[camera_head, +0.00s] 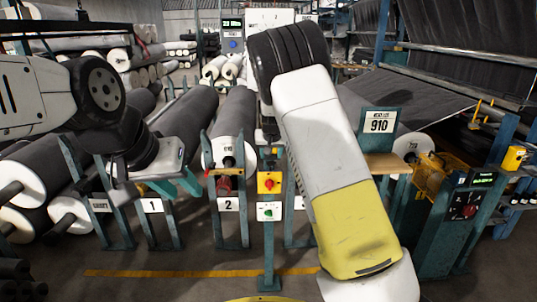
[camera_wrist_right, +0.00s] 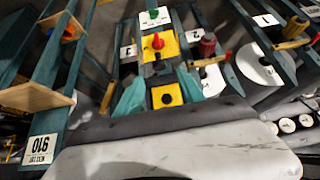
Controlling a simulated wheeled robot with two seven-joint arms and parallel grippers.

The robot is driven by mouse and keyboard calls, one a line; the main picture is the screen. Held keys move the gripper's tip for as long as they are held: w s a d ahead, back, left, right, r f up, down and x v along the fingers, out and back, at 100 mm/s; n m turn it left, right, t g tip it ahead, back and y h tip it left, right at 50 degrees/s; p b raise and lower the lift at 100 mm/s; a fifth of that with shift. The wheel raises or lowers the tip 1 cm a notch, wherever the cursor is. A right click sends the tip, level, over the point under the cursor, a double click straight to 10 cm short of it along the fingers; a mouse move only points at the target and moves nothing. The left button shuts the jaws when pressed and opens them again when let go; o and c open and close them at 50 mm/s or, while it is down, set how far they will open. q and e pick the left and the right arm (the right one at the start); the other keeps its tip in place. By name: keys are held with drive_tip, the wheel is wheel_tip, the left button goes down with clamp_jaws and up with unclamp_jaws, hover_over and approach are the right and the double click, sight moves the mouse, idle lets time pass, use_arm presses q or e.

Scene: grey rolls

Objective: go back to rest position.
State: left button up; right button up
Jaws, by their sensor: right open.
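My left arm comes in from the left in the head view. Its gripper (camera_head: 172,186), with teal fingers, hangs in front of the stand marked 1; whether the fingers are open is unclear. My right arm rises from the lower right and bends at the top, its white and yellow link covering the middle right. Its gripper is mostly hidden behind that link in the head view. In the right wrist view my right gripper (camera_wrist_right: 161,74) has its two teal fingers apart, with nothing held between them. A yellow control box with a red knob (camera_wrist_right: 158,44) shows beyond the fingers.
Large grey rolls (camera_head: 188,125) lie on teal stands behind the numbered signs. A yellow switch box (camera_head: 269,183) stands on a post in front. A 910 sign (camera_head: 380,121) and a control panel (camera_head: 465,205) are at the right. The floor in front (camera_head: 180,285) is mostly clear.

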drive_tip(key=s+d+r+y, duration=0.1)
drive_tip(key=s+d+r, duration=0.1)
drive_tip(key=s+r, duration=0.45)
drive_tip(key=s+d+r+g+y, duration=0.1)
drive_tip(key=s+d+r, duration=0.2)
drive_tip(key=s, duration=0.6)
drive_tip(key=s+d+r+y, duration=0.1)
drive_tip(key=s+d+r, duration=0.1)
drive_tip(key=s+r, duration=0.45)
drive_tip(key=s+d, duration=0.2)
drive_tip(key=s, duration=1.9)
drive_tip(key=shift+s+d+f+n+h, duration=0.15)
drive_tip(key=shift+s+f+n+h, duration=0.15)
drive_tip(key=shift+f+h, duration=0.1)
